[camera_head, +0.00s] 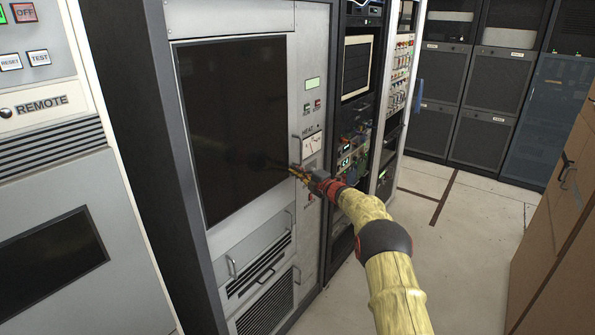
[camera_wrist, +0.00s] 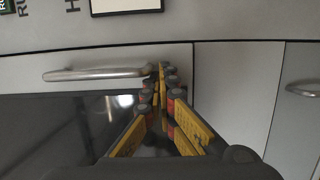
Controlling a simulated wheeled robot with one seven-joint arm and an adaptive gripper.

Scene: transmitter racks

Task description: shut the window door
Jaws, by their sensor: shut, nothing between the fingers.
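The window door (camera_head: 232,120) is a large dark pane in a light grey frame on the rack in the middle of the head view. It looks flush or nearly flush with the rack; I cannot tell whether a small gap is left. Its silver bar handle (camera_head: 296,148) is on the right edge and also shows in the wrist view (camera_wrist: 97,73). My gripper (camera_head: 294,170) is shut and empty at the door's right edge, just below the handle. In the wrist view its fingertips (camera_wrist: 162,72) are beside the handle's end; contact with the door is unclear.
A narrow panel with a meter (camera_head: 312,144) and buttons borders the door on the right. A vented drawer (camera_head: 258,262) is below. Another open-fronted rack (camera_head: 357,75) stands to the right. Brown cabinets (camera_head: 555,225) are at far right, with clear floor (camera_head: 470,235) between.

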